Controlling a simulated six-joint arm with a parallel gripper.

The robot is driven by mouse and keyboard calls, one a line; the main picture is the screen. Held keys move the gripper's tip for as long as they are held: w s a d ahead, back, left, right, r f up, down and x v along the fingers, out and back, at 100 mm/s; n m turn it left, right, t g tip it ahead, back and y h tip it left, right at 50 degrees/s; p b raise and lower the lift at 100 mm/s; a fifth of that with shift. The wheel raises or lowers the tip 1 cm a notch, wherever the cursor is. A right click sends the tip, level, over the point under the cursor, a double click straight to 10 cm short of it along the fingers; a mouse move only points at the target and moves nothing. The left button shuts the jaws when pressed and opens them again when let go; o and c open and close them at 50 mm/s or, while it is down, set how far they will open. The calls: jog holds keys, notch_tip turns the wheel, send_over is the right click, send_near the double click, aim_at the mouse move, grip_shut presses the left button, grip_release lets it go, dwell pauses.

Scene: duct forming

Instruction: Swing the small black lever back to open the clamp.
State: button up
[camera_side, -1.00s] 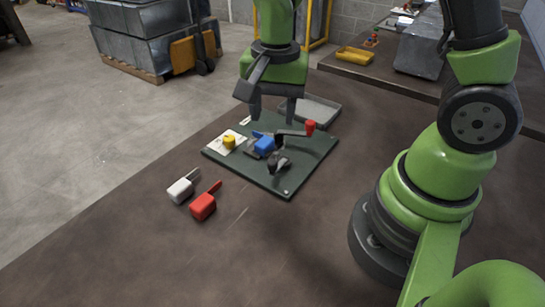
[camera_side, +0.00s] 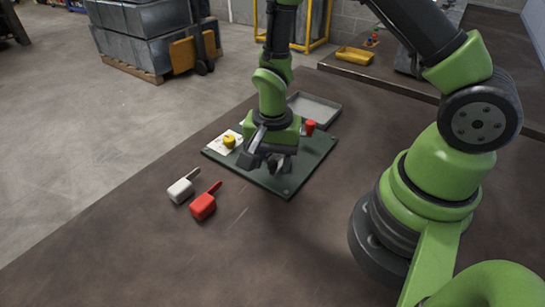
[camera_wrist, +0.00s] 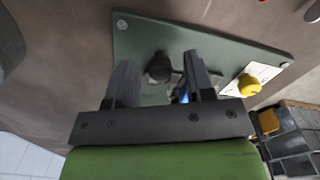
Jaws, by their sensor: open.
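The green board (camera_side: 314,160) lies on the brown table, and the clamp on it is mostly hidden by my gripper. In the wrist view, a round black part (camera_wrist: 158,68), probably the small lever's end, shows between my fingers. A bit of the blue clamp body (camera_wrist: 183,95) shows beside the right finger. My gripper (camera_wrist: 160,62) is open, with one finger on each side of the black part; contact cannot be told. In the side view my gripper (camera_side: 268,162) points down, low over the board.
A yellow knob (camera_side: 229,141) on a white card and a red knob (camera_side: 310,127) flank the clamp. A grey tray (camera_side: 316,108) lies behind. White (camera_side: 181,190) and red (camera_side: 203,206) handled tools lie left of the board. The front table is clear.

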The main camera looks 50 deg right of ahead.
grip_shut()
jog(key=shift+s+n, duration=0.1)
jog(key=shift+n, duration=0.2)
jog(key=n, duration=0.1)
jog(key=s+n, duration=0.1)
jog(key=n, duration=0.1)
jog(key=shift+s+d, duration=0.2)
jog(key=shift+s, duration=0.05)
jog(key=n, duration=0.1)
jog(key=s+n, duration=0.1)
jog(key=n, duration=0.1)
jog(key=d+n, duration=0.1)
jog(key=n, duration=0.1)
jog(key=shift+s, duration=0.35)
jog(key=n, duration=0.1)
jog(key=d+n, duration=0.1)
jog(key=n, duration=0.1)
jog(key=s+n, duration=0.1)
jog(key=shift+d, duration=0.35)
jog(key=shift+s+d+n, duration=0.1)
jog(key=shift+d+n, duration=0.4)
jog(key=shift+n, duration=0.75)
jog(key=shift+s+d+n, duration=0.1)
jog(key=shift+d+n, duration=0.35)
jog(key=shift+n, duration=0.8)
